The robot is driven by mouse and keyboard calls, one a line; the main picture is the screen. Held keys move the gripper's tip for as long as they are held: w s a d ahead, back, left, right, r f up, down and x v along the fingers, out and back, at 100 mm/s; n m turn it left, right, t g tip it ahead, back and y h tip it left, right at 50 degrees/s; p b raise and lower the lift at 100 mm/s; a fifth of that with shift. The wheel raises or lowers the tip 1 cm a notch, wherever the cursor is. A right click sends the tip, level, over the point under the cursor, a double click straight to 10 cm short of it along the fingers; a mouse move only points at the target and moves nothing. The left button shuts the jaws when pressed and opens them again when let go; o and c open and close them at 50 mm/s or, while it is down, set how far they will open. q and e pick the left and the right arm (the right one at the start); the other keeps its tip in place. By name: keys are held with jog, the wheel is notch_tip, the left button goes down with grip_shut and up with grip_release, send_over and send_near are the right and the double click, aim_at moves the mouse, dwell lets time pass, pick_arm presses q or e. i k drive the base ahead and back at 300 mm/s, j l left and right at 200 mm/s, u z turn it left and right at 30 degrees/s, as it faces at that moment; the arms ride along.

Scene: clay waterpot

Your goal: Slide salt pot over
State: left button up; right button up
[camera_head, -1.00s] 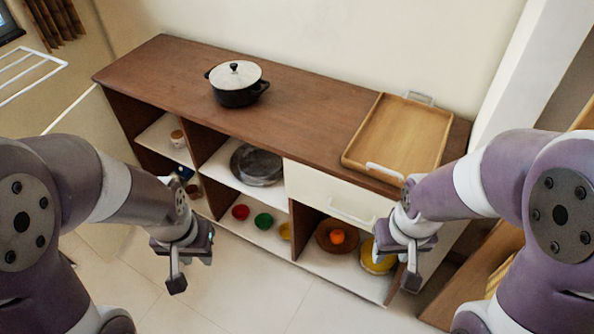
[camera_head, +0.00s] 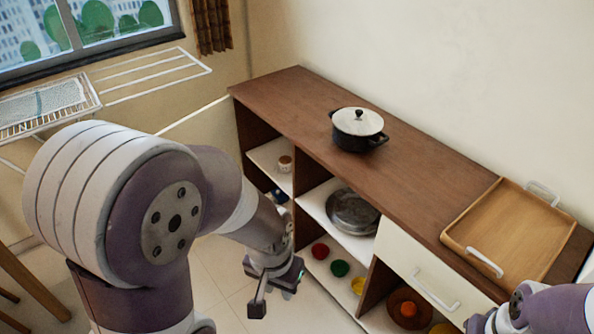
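A small pale jar with a brown band (camera_head: 285,163), which looks like the salt pot, stands on the upper left shelf of the wooden cabinet (camera_head: 300,90). My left gripper (camera_head: 273,300) hangs in front of the cabinet's lower left part, below and apart from the jar. Its fingers look spread, with nothing between them. My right gripper (camera_head: 482,321) is at the bottom right edge, in front of the drawer side; its fingertips are cut off.
A black pot with a white lid (camera_head: 358,128) and a wooden tray (camera_head: 510,230) stand on the cabinet top. A dark pan (camera_head: 352,212) fills the middle shelf. Small coloured bowls (camera_head: 339,268) sit below. A drying rack (camera_head: 150,72) is at the left.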

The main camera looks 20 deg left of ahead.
aim_at(285, 161)
jog(key=i+j+z, duration=0.15)
jog(key=j, duration=0.3)
jog(key=i+j+z, duration=0.15)
jog(key=j, duration=0.3)
jog(key=i+j+z, duration=0.15)
jog(key=j, duration=0.35)
jog(key=i+j+z, duration=0.1)
jog(key=i+j, duration=0.15)
jog(key=j, duration=0.3)
jog(key=i+j+z, duration=0.15)
jog(key=j, duration=0.35)
jog(key=j+z, duration=0.15)
jog(key=j, duration=0.35)
jog(key=i+j, duration=0.1)
jog(key=i, duration=0.15)
jog(key=i+j, duration=0.15)
jog(key=i, duration=0.15)
